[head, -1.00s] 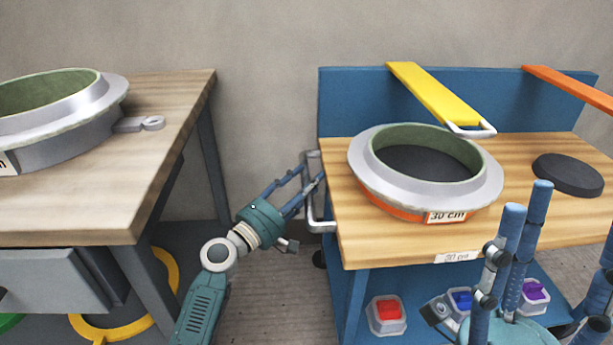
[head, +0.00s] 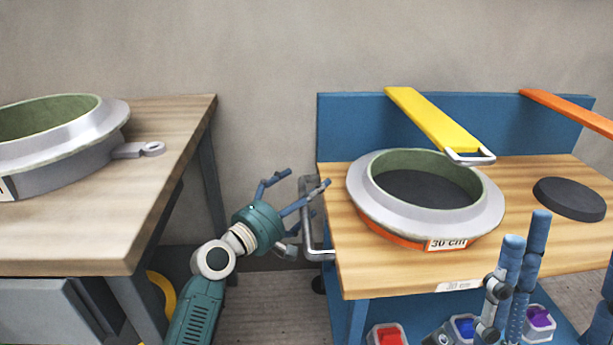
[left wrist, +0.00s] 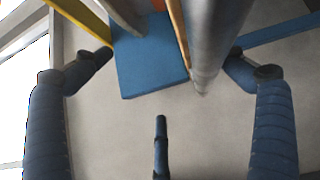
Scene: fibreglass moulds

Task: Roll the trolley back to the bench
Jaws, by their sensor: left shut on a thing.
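The trolley (head: 335,275) is blue with a wooden top and stands right of the bench (head: 75,235), with a gap between them. Its grey metal handle (head: 308,225) is on its left end; the bar (left wrist: 205,45) also shows in the left wrist view. My left gripper (head: 300,197) is at this handle and shut on it, though its fingers look spread around the bar. A grey ring mould (head: 365,205) labelled 30 cm lies on the trolley top. My right gripper (head: 560,275) is partly cut off at the lower right, its fingers apart and empty.
A black disc (head: 568,198) lies on the trolley. Yellow (head: 425,110) and orange (head: 570,108) arms reach over its blue back panel. Bare floor (head: 275,310) shows in the gap.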

